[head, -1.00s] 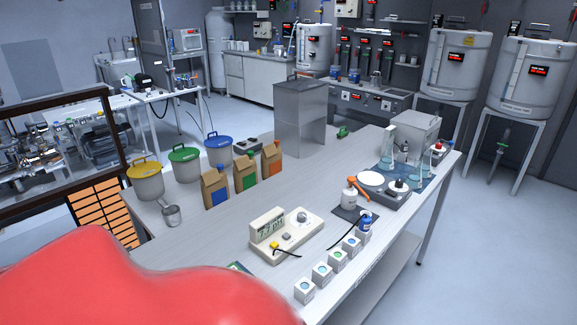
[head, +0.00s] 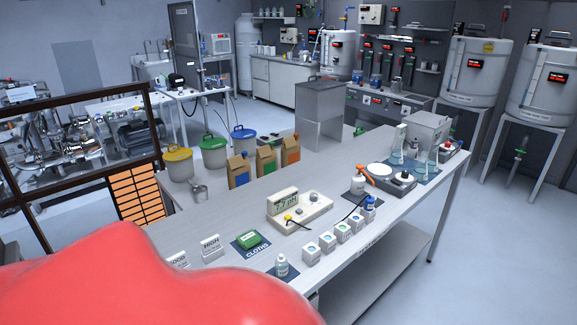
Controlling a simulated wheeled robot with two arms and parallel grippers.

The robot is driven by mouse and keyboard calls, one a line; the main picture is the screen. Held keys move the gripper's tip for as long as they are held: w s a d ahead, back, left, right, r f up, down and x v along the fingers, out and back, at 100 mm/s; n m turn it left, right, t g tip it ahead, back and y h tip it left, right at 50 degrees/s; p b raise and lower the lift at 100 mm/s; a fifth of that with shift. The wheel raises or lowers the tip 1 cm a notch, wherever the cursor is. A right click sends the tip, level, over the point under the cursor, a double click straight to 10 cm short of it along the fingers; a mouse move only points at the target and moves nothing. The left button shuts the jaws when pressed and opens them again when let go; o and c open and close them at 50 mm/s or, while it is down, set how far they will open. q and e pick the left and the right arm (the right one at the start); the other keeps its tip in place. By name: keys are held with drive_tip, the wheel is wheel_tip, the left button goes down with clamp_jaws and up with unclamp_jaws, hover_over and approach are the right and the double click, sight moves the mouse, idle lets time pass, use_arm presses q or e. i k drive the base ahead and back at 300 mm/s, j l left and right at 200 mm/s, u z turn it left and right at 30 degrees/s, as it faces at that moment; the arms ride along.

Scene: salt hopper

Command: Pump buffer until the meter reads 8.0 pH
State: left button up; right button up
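The pH meter (head: 300,208) is a cream bench unit with an upright display. The display seems to read about 7.7 pH, but its digits are small. A white bottle with an orange pump head (head: 358,182) stands on a dark mat to the right of the meter. A small blue bottle (head: 369,205) stands just in front of it, with a dark cable running nearby from the meter. Neither of my grippers is in view. A large red shape fills the lower left and hides the near part of the table.
Several white cubes (head: 327,241) line the table's front edge. Paper bags (head: 265,161) and lidded buckets (head: 212,151) stand behind. A stirrer plate (head: 390,180) with flasks stands at the right.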

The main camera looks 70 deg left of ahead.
sight(361, 167)
drive_tip(key=l+u, duration=0.1)
drive_tip(key=u, duration=1.95)
